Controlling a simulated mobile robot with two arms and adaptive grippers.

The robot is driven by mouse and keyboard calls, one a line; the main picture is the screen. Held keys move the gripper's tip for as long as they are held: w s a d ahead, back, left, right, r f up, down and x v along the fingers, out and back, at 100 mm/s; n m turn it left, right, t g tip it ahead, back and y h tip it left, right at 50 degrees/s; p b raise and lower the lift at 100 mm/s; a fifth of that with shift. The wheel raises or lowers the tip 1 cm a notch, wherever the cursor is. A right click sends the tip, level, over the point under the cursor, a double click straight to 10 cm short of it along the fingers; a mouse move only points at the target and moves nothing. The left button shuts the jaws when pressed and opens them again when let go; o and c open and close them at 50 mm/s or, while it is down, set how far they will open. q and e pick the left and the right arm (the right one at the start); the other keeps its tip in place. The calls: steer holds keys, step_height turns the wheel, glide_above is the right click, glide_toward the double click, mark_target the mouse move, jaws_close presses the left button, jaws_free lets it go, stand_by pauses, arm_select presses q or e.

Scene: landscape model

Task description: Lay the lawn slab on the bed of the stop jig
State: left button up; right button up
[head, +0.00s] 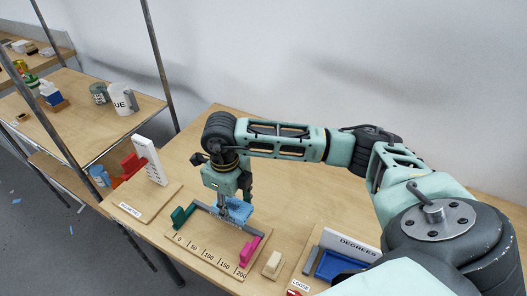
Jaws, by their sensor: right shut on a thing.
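The stop jig (204,250) lies on the table, a wooden board with a scale from 0 to 200. A green block (179,218) stands at its zero end, a magenta block (250,249) near 200, and a grey rail (243,228) runs along its back. My right gripper (227,211) points down over the rail, shut on a light blue slab (240,210), the only slab-like piece there and apparently the lawn slab. The fingers partly hide it, and I cannot tell whether it touches the jig. My left gripper is not in view.
A cream block (272,263) sits right of the jig, near a blue tray (338,265) and a "DEGREES" sign (350,243). A white perforated upright (150,160) and a red piece (132,165) stand left. Metal shelf posts rise at left. The table behind the jig is clear.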

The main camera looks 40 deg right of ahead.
steer(key=p, duration=0.1)
glide_above(218, 233)
steer(key=shift+a+f, duration=0.1)
steer(key=shift+f, duration=0.1)
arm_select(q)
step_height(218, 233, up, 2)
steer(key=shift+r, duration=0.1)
arm_select(e)
steer(key=shift+f, duration=0.1)
steer(key=shift+f+b, duration=0.1)
steer(key=shift+b, duration=0.2)
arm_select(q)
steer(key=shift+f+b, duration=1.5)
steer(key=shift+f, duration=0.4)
arm_select(e)
steer(key=shift+f, duration=1.6)
arm_select(q)
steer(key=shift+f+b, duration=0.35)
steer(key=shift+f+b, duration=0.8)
steer(key=shift+b, duration=0.05)
arm_select(e)
steer(key=shift+f, duration=0.55)
steer(key=shift+o, duration=1.1)
steer(key=o, duration=0.5)
